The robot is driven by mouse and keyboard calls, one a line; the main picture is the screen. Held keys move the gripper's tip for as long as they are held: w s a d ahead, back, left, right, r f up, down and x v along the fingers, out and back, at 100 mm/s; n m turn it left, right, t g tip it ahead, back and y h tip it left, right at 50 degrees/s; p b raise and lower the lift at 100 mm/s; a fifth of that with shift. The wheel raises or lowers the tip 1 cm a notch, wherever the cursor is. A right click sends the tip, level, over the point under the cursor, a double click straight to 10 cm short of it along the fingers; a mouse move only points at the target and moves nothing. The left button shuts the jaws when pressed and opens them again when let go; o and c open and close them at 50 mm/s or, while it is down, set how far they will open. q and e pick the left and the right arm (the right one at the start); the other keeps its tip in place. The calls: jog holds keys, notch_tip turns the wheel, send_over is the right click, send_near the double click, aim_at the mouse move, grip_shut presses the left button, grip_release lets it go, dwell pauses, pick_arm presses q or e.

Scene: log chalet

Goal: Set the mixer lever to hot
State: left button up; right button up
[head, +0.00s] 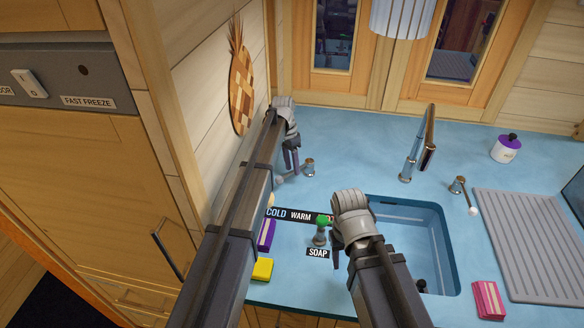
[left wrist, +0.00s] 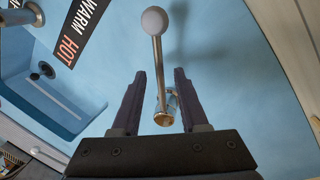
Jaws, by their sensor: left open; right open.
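The mixer lever is a metal rod with a pale ball knob (head: 279,182) on a round metal base (head: 308,167), left of the tap. In the head view its knob points left and forward, towards the COLD end of the label strip (head: 300,216); HOT is mostly hidden there. My left gripper (head: 292,165) is open at the lever. In the left wrist view the lever's rod (left wrist: 158,65) and base (left wrist: 163,112) show between the spread fingers (left wrist: 170,85), with gaps on both sides. My right gripper (head: 338,258) is open above the counter, beside the soap dispenser (head: 320,236).
The sink (head: 440,255) and tap (head: 411,158) are to the right. A second knobbed lever (head: 458,186) stands right of the tap, near a grey drainboard (head: 530,240). A purple sponge (head: 266,235) and yellow sponge (head: 262,269) lie in front. A wooden wall stands close left.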

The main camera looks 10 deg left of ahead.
pick_arm(q)
grip_shut()
dwell(1.3)
